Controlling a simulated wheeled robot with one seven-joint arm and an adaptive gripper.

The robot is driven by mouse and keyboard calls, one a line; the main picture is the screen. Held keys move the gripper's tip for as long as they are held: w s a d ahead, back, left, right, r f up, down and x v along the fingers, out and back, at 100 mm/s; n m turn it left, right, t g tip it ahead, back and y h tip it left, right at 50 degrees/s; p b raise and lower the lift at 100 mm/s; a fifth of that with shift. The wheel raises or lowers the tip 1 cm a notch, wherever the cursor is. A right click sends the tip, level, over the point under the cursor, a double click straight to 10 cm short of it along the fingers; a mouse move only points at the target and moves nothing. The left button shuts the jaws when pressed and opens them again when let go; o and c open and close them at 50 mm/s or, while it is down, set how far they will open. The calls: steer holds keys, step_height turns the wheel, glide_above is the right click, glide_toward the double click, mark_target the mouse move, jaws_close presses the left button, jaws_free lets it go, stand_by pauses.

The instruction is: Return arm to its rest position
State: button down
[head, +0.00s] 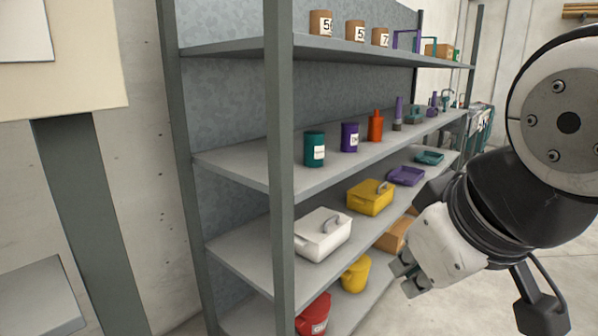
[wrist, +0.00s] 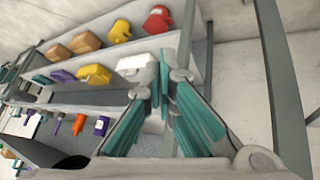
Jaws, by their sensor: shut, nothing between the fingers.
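My gripper (head: 407,277) is at the lower right of the head view, in front of the metal shelf rack (head: 280,130). My arm bends in from the right edge. In the wrist view, the gripper's teal-padded fingers (wrist: 166,95) come together at their tips and hold nothing. The rack lies beyond the fingers there and looks strongly tilted. In the head view, the gripper overlaps the lower right part of the shelves; I cannot tell the exact gap to them.
The shelves carry a white box (head: 322,236), a yellow box (head: 370,196), a purple tray (head: 406,176), a teal can (head: 314,149) and an orange bottle (head: 375,126). A red bucket (head: 313,316) and a yellow bucket (head: 355,275) stand low. Open floor (head: 480,300) shows at right.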

steer(key=s+d+f+m+g, duration=0.3)
steer(key=s+f, duration=0.2)
steer(key=s, duration=0.3)
steer(key=s+d+f+m+g, duration=0.2)
steer(key=s+d+f+g, duration=0.15)
steer(key=s, duration=0.35)
step_height(320, 180, up, 22)
steer(key=t+p, duration=0.4)
steer(key=p, duration=1.6)
steer(key=shift+f+h, duration=0.2)
steer(key=shift+h, duration=0.1)
steer(key=shift+w, duration=0.15)
